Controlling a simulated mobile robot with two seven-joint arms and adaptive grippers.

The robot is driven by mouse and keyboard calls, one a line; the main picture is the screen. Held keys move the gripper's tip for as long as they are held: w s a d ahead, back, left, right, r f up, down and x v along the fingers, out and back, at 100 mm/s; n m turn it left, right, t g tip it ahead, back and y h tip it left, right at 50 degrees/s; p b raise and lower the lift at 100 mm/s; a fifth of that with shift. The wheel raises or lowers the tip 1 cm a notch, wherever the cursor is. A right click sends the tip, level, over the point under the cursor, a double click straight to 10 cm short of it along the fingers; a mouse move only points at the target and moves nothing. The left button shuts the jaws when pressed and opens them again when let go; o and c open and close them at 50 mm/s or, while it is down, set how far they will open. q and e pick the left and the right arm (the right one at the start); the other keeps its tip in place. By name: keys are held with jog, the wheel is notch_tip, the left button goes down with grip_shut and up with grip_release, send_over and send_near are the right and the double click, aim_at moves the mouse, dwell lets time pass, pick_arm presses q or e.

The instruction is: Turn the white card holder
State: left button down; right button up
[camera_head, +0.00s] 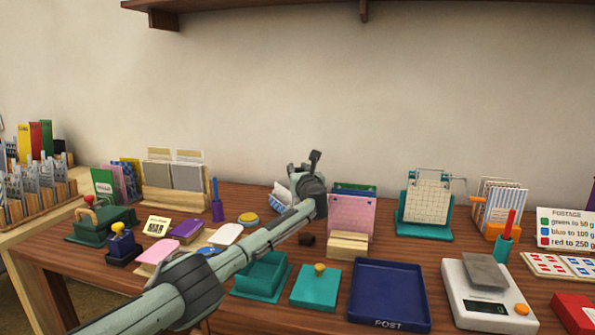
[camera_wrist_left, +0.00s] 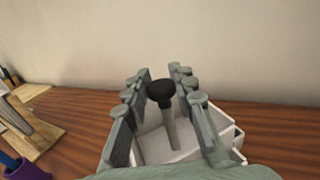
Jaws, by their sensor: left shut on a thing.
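The white card holder (camera_head: 281,193) stands at the back of the desk, largely hidden behind my left arm in the head view. In the left wrist view its white walls and compartments (camera_wrist_left: 160,149) show below a grey post with a black knob (camera_wrist_left: 160,89). My left gripper (camera_head: 309,163) is at the holder, shut on it. In the left wrist view its fingers (camera_wrist_left: 160,76) lie on both sides of the post; the exact contact is hidden. My right gripper is not in view.
A pink card holder with a wooden block (camera_head: 348,243) stands close to the right of the gripper. Teal inkpads (camera_head: 315,292) and a blue tray (camera_head: 389,265) lie in front.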

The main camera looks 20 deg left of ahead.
pick_arm(q)
jog(key=shift+f, duration=0.1)
jog(key=c, duration=1.3)
grip_release()
jog(key=shift+o, duration=0.2)
jog(key=shift+r, duration=0.2)
notch_tip(320, 180, up, 10)
jog(key=shift+f, duration=0.1)
